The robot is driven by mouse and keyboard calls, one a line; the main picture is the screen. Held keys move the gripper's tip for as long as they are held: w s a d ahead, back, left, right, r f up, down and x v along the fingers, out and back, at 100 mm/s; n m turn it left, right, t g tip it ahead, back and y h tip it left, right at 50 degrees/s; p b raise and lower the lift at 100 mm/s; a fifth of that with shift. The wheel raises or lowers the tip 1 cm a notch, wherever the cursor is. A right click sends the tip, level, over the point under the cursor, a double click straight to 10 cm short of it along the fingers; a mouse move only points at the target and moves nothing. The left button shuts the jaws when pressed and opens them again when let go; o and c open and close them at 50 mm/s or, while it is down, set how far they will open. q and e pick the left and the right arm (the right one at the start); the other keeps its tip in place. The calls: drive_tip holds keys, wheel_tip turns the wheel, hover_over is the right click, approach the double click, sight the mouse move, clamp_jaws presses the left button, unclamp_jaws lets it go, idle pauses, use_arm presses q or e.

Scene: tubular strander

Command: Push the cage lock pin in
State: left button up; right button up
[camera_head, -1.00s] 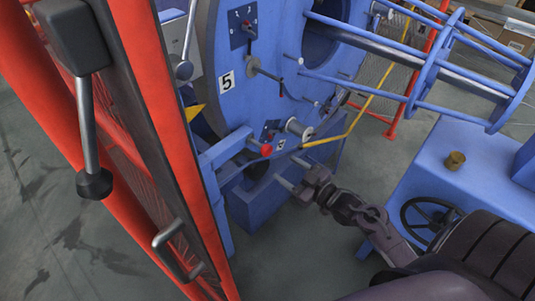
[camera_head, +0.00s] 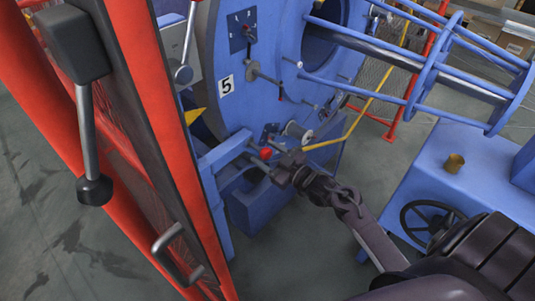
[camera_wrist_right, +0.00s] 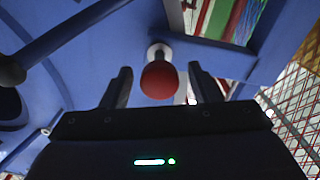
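The cage lock pin (camera_head: 265,153) has a red ball knob and sticks out of the blue frame beside the large blue disc. In the right wrist view the red knob (camera_wrist_right: 158,80) lies between the two dark fingers, on a pale shaft that runs to a blue surface. My right gripper (camera_head: 277,162) is open, just right of the knob in the head view. No finger visibly touches the knob; the exact gap in depth is unclear. My left gripper is not in view.
A red guard frame (camera_head: 165,130) with a dark lever and handle fills the left. The blue disc (camera_head: 235,120) bears a number 5 label and small levers. A yellow bar (camera_head: 350,125) runs past the knob's right. A blue table (camera_head: 430,185) with a handwheel stands right.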

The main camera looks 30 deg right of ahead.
sight(259, 148)
clamp_jaws()
drive_tip(key=b+x, duration=0.1)
drive_tip(key=x, duration=0.2)
drive_tip(key=shift+w, duration=0.25)
drive_tip(key=shift+s+r, duration=0.1)
drive_tip(key=shift+c, duration=1.4)
unclamp_jaws()
drive_tip(key=o, duration=0.3)
drive_tip(key=shift+a, duration=0.1)
drive_tip(key=shift+s+d, duration=0.25)
drive_tip(key=shift+s, duration=0.1)
drive_tip(key=v, duration=0.6)
drive_tip(key=shift+s+d, duration=0.1)
drive_tip(key=shift+s, duration=0.3)
